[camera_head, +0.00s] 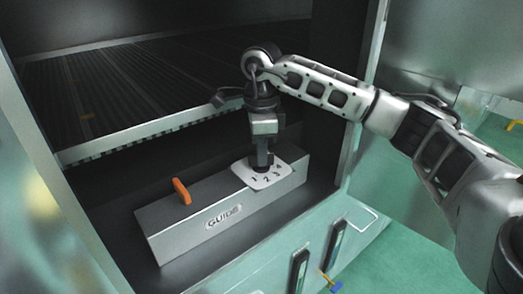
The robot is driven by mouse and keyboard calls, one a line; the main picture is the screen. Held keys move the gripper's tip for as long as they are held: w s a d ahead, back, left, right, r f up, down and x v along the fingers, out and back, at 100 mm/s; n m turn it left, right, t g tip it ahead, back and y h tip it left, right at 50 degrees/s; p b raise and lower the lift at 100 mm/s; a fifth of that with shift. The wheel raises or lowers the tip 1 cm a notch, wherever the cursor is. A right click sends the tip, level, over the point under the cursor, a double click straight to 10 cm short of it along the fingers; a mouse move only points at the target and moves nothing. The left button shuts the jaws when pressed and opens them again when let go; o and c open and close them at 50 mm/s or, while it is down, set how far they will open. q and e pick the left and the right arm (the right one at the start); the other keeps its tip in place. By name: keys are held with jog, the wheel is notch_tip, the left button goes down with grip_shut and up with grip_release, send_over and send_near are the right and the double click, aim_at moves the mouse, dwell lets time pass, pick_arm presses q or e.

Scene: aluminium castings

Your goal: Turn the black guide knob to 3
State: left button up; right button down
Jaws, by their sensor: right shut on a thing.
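The grey guide box (180,228) with the word GUIDE on its front stands inside the dark cabinet. A white dial plate (252,181) with numbers, 1, 2 and 3 among them, lies on its right end. My right gripper (262,160) points straight down over the plate and is shut on the black guide knob (262,168). The gripper hides most of the knob, and I cannot tell which number it points to. My left gripper is not in view.
An orange handle (181,191) sticks up from the box's left part. A slatted bed with a metal edge (150,131) lies behind and above the box. Black handles (299,270) are on the green front panel. Green floor shows at right.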

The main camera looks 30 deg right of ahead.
jog(key=m, duration=0.4)
jog(key=shift+m+p, duration=0.45)
jog(key=shift+m, duration=1.15)
jog(key=c, duration=1.5)
grip_release()
notch_tip(320, 180, up, 12)
jog(key=shift+r+p, duration=0.1)
jog(key=shift+p, duration=0.2)
